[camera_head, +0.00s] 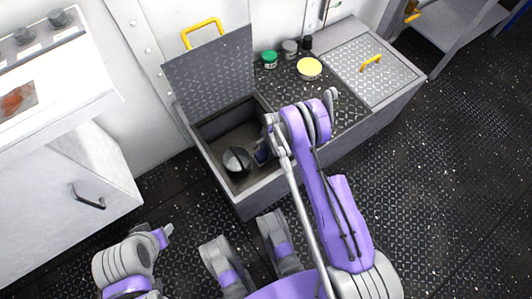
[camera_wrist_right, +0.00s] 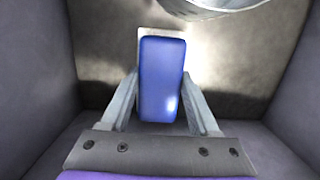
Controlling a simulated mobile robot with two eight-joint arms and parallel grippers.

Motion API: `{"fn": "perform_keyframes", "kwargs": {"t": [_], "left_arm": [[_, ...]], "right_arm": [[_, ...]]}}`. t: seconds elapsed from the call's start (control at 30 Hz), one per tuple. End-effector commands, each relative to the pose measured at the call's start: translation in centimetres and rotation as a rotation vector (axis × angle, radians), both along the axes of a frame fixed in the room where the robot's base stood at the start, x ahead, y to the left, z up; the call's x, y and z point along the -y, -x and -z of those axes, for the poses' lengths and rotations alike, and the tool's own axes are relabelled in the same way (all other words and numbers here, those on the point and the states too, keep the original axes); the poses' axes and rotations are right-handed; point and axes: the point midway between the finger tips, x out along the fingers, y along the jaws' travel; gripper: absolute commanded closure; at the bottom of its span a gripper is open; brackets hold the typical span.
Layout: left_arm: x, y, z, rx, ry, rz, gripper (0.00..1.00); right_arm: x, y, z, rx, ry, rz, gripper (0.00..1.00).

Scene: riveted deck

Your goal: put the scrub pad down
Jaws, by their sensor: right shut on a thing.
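The scrub pad (camera_wrist_right: 162,78) is a blue block with a pale layer behind it, upright between the two fingers of my right gripper (camera_wrist_right: 162,100) in the right wrist view. The fingers are shut on its sides. In the head view my right gripper (camera_head: 262,152) reaches down inside the open bin (camera_head: 203,155) of the bench; my arm partly hides it. I cannot tell whether the pad touches the bin floor. My left gripper (camera_head: 164,234) seems to show only as a small grey tip at the lower left; its jaws cannot be made out.
A round grey metal thing (camera_head: 237,160) lies in the bin, left of my right gripper. The bin's lid (camera_head: 215,75) stands open behind. On the bench top are a green-lidded jar (camera_head: 269,60), a yellow round thing (camera_head: 309,68) and a closed hatch (camera_head: 372,65).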

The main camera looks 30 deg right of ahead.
Motion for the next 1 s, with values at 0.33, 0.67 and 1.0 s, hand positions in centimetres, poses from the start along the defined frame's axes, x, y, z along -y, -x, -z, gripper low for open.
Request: {"fn": "perform_keyframes", "kwargs": {"t": [0.33,0.67,1.0], "left_arm": [[0.0,-0.03,0.16,0.0,0.0,0.0,0.5],[0.0,-0.03,0.16,0.001,0.0,0.0,0.5],[0.0,-0.01,0.06,0.0,0.0,0.0,0.5]], "right_arm": [[-0.01,0.0,1.07,0.0,0.0,0.0,0.83],[0.0,0.0,1.27,0.0,0.0,0.0,0.08],[0.08,0.0,0.46,0.0,0.0,0.0,0.08]]}}
